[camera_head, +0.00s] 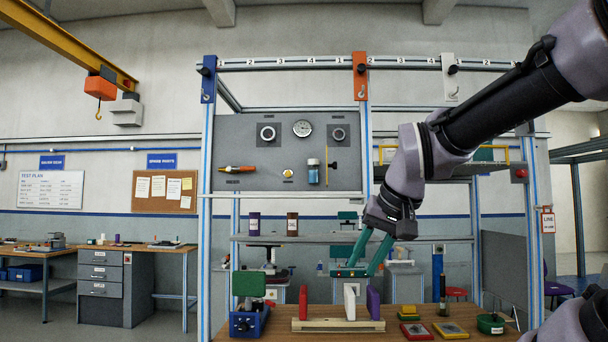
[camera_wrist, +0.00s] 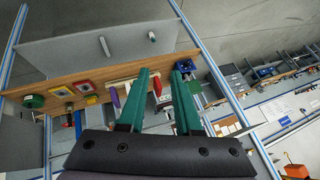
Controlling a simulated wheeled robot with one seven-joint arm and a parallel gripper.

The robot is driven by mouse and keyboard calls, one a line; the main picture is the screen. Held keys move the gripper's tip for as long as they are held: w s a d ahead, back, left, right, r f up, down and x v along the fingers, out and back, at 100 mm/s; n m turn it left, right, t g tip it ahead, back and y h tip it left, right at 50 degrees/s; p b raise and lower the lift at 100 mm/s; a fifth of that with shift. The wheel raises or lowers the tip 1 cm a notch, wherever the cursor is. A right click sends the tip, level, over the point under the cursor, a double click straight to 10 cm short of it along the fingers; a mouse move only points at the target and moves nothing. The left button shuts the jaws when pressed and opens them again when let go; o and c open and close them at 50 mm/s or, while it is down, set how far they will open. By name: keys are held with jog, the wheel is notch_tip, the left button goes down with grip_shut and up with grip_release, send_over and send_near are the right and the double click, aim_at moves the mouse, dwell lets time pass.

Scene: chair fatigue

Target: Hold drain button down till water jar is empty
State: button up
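A small yellow button (camera_head: 287,172), which looks like the drain button, sits on the grey wall panel (camera_head: 240,150). The label under it is too small to read. To its right, a small jar (camera_head: 313,172) with blue content, apparently the water jar, is mounted on the panel. Its exact level cannot be told. My gripper (camera_head: 352,271) hangs in front of the rack, low and right of the button and jar, apart from both. In the wrist view its two green fingers (camera_wrist: 165,70) are spread with a gap and appear to hold nothing.
Under my gripper, a wooden table (camera_head: 280,328) bears a cream stand (camera_head: 338,325) with red, white and purple upright blocks. A blue box (camera_head: 249,322) stands left. Red and yellow trays (camera_head: 450,329) and a green bowl (camera_head: 490,324) lie right. A rack post (camera_head: 361,130) stands right of the jar.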

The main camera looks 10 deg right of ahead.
grip_shut()
dwell(1.4)
